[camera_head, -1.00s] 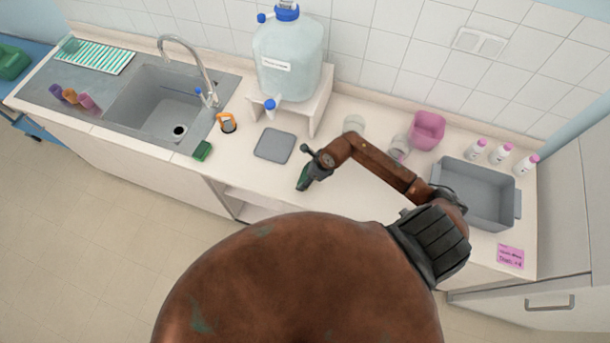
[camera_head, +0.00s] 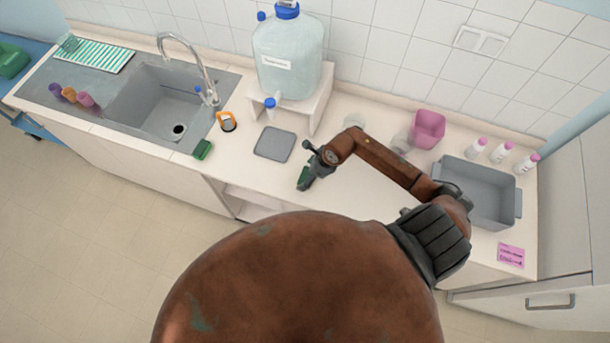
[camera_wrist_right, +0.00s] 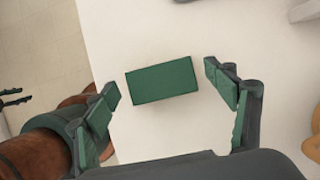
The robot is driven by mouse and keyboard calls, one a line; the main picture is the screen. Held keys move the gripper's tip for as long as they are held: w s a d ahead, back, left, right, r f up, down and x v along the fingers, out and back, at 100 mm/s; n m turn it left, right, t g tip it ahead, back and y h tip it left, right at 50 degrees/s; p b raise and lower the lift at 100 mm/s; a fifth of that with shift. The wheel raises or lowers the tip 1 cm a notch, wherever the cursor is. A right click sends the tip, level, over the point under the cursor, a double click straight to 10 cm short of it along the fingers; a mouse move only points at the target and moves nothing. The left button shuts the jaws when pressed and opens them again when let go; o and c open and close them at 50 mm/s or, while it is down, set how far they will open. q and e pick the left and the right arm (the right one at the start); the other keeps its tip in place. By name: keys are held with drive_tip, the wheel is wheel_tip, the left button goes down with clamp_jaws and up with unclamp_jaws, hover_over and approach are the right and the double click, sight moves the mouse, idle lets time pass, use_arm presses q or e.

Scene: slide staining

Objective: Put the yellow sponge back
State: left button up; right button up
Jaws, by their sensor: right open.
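No yellow sponge shows. A dark green block, sponge-like in shape (camera_wrist_right: 162,80), lies flat on the white counter in the right wrist view. My right gripper (camera_wrist_right: 170,88) is open, with one finger on each side of the block and a gap on both sides. In the head view my right gripper (camera_head: 308,174) is over the front part of the counter, right of the grey mat, and largely covers what lies under it. Another green sponge (camera_head: 202,150) lies by the sink's front right corner.
A grey mat (camera_head: 274,144) lies left of the right gripper. A water jug (camera_head: 288,60) stands on a white stand behind. A grey tub (camera_head: 478,207), a pink container (camera_head: 428,129) and white bottles (camera_head: 501,152) are at right. The sink (camera_head: 165,112) is at left.

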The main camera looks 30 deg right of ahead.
drive_tip(key=b+v, duration=0.1)
drive_tip(key=v, duration=0.9)
drive_tip(key=shift+b, duration=0.3)
